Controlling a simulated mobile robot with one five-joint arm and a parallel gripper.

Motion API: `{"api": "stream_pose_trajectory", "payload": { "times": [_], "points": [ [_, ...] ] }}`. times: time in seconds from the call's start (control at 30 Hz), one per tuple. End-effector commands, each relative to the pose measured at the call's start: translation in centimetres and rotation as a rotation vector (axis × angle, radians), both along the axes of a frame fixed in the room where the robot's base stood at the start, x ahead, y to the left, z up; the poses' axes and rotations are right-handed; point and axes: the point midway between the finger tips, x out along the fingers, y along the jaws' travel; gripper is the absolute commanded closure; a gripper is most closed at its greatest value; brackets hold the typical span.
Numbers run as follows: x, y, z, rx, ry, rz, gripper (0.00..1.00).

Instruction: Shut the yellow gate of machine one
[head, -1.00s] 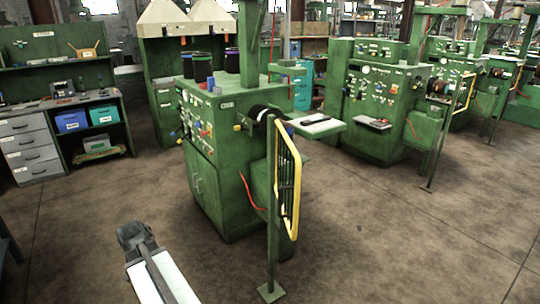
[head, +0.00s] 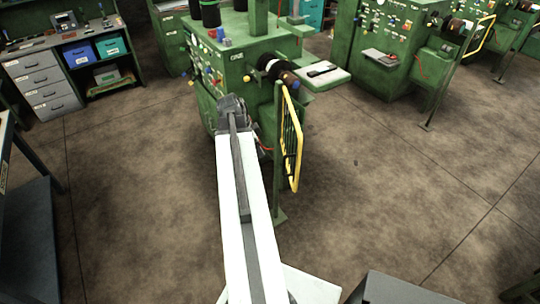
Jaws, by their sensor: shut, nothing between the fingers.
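The yellow gate (head: 294,140) is a yellow tube frame with dark bars. It hangs on a green post (head: 279,170) at the right side of the nearest green machine (head: 232,62) in the head view. The gate stands out from the machine toward me and is seen nearly edge-on. A dark roller (head: 272,68) with a brown end sits above and behind it. My white arm reaches up the middle, its dark grey joint in front of the machine's lower front, left of the gate. My gripper's fingers do not show; the arm hides what lies beyond.
A small side table (head: 325,77) juts from the machine's right. A second green machine (head: 385,50) with its own yellow gate (head: 480,36) stands farther right. Drawers (head: 42,85) and a bench are at far left. The floor (head: 390,190) right of the gate is clear.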

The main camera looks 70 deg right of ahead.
Motion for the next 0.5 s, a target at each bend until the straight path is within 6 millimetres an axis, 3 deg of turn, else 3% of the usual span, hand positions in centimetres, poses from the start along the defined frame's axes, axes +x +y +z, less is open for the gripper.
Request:
{"api": "stream_pose_trajectory", "payload": {
  "times": [0.03, 0.4, 0.47, 0.5],
  "points": [
    [-0.2, -0.2, -1.4, 0.0, 0.0, -0.001, 1.0],
    [-2.2, -2.2, -9.2, 0.0, -0.001, 0.0, 1.0],
    [-2.5, -2.4, -10.1, 0.001, -0.001, 0.002, 1.0],
    [-3.2, -3.1, -8.9, 0.001, -0.001, 0.0, 1.0]
  ]
}}
